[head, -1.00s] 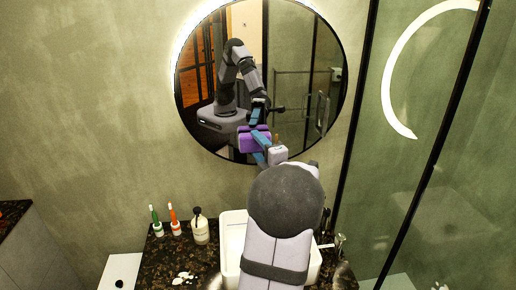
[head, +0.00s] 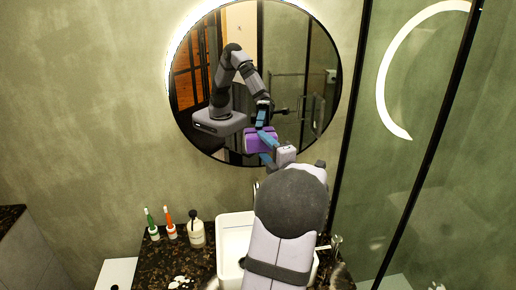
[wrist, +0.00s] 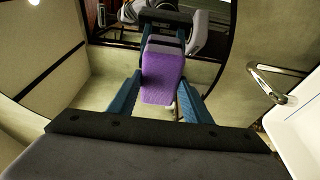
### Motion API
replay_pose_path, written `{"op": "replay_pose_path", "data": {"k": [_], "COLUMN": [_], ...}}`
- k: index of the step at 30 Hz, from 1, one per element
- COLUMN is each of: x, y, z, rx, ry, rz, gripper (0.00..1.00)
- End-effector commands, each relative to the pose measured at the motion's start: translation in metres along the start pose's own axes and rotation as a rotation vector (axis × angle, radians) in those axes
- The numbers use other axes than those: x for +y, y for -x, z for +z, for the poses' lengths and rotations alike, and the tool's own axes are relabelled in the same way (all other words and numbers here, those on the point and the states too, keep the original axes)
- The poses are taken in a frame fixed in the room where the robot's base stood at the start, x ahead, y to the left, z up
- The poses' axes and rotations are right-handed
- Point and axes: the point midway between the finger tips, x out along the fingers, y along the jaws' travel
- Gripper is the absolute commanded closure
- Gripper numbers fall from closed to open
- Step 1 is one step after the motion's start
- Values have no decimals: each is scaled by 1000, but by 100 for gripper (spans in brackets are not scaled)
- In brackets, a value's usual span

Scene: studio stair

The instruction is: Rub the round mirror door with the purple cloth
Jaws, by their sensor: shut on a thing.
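The round mirror door (head: 290,60) hangs on the wall with a lit rim, and its glass reflects my arm. The purple cloth (head: 258,141) is a thick block in front of the mirror's lower middle. My gripper (head: 267,158) is shut on it, with blue fingers on either side. In the wrist view, the cloth (wrist: 163,80) lies between the two fingers of my gripper (wrist: 157,92), facing the mirror. The cloth appears to be at the glass, but its reflection merges with it, so I cannot be sure of contact.
Below the mirror, a white basin (head: 229,238) is set in a dark stone counter (head: 160,262). Two toothbrushes, one green (head: 151,227) and one orange (head: 168,224), and a soap bottle (head: 196,233) stand left of it. A glass panel (head: 400,180) with a black frame is at right.

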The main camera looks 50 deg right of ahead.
Motion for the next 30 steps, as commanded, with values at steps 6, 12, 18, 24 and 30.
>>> {"op": "replay_pose_path", "data": {"k": [6,12,18,24,30], "x": [0,-1,0,0,-1], "y": [2,0,-1,-4,-8], "z": [5,5,5,-2,-16], "rx": [0,1,1,3,4], "ry": [1,2,1,2,2], "rz": [0,1,1,2,3], "gripper": [81,81,81,81,81]}}
